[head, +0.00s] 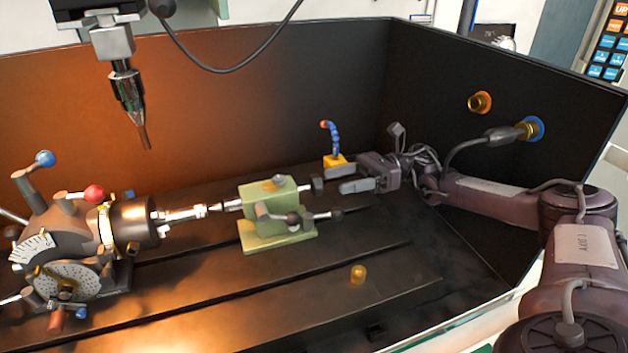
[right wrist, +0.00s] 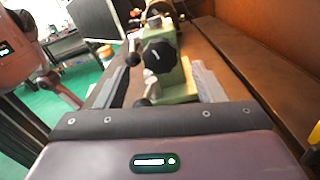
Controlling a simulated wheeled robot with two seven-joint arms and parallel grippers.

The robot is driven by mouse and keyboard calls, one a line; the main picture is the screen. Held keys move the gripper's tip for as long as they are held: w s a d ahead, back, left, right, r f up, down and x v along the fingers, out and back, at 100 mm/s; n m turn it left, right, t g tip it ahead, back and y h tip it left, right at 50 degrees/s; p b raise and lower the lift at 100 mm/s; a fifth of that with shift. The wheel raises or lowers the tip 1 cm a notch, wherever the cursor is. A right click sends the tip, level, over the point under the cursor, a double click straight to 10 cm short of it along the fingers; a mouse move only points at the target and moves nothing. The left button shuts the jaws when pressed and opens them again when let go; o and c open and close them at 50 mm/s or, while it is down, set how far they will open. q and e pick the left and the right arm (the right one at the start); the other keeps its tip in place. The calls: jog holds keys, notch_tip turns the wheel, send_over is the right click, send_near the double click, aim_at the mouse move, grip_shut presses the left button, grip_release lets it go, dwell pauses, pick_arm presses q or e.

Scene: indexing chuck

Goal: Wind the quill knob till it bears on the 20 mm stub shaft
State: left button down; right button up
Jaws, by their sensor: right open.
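The green tailstock (head: 262,229) stands on the slotted table, its quill pointing left at the shaft. The black quill knob (head: 318,184) is on the tailstock's right end; in the right wrist view the lobed knob (right wrist: 159,58) faces me. The bright stub shaft (head: 184,214) sticks out of the dark chuck (head: 134,224) towards the quill tip (head: 215,208). I cannot tell whether tip and shaft touch. My right gripper (head: 338,178) is open and empty just right of the knob. Its fingers (right wrist: 160,80) point at the knob, one on each side in the picture. My left gripper is out of view.
A yellow-based blue coolant nozzle (head: 336,165) stands close behind my right gripper. Tailstock levers (head: 295,217) stick out in front of the knob. A small brass piece (head: 357,275) is on the front table. A spindle (head: 126,85) hangs above the chuck. Dark walls enclose the back and right.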

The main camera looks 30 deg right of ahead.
aim_at(317, 185)
jog(key=shift+p+x, duration=1.35)
jog(key=shift+x, duration=1.8)
jog(key=shift+c, duration=0.4)
jog(key=c, duration=0.9)
jog(key=shift+r+m+p, duration=0.2)
jog(key=shift+m+p, duration=0.4)
jog(key=shift+m, duration=0.6)
jog(key=shift+f+m+p, duration=0.15)
jog(key=shift+m+p, duration=0.2)
jog(key=shift+m, duration=0.15)
